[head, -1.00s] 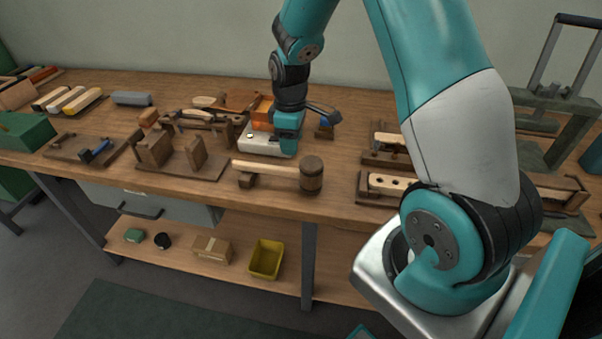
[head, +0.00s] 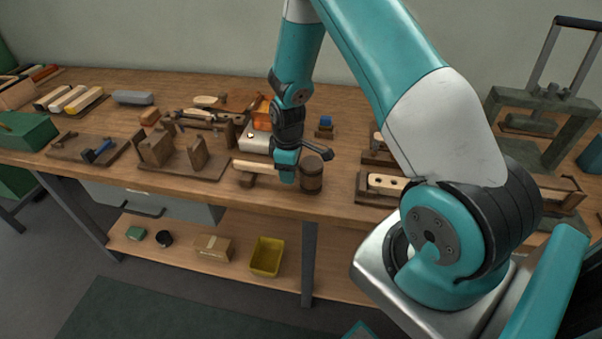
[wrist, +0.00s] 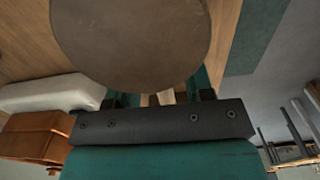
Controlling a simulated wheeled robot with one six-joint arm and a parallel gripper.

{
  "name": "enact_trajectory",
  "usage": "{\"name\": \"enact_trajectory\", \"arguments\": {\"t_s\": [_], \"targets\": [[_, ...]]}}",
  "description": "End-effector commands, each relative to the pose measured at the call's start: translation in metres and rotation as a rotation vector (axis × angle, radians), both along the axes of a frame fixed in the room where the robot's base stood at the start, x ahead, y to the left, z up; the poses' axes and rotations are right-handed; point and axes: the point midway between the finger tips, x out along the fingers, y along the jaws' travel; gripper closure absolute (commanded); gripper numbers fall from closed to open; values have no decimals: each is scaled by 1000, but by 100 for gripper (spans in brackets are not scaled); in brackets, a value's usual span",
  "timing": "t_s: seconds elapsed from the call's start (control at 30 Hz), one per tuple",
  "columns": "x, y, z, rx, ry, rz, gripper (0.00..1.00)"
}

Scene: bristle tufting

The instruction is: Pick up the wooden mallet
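The wooden mallet lies on its side near the bench's front edge, with a dark brown round head (head: 312,178) at the right and a pale handle (head: 256,166) running left over a small wooden rest (head: 245,180). My gripper (head: 286,179) is down at the handle, just left of the head, and hides part of the handle. In the wrist view the head's round face (wrist: 130,38) fills the top. A pale bit of handle (wrist: 166,98) shows between the two separated fingers, which look open; the fingertips are hidden by the head.
A white-grey block (head: 255,142) and an orange box (head: 262,118) stand just behind my gripper. A wooden fixture (head: 180,165) stands to the left. A holed pale block (head: 387,184) in a wooden holder lies to the right. The bench front edge is close.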

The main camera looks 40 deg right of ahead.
Motion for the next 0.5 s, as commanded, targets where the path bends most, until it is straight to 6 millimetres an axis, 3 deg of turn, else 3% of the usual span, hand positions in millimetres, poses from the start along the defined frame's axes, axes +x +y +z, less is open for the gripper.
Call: {"name": "enact_trajectory", "arguments": {"t_s": [0.03,0.2,0.5], "targets": [[0,0,0,0,0,0,61],[0,0,0,0,0,0,100],[0,0,1,0,0,0,100]]}}
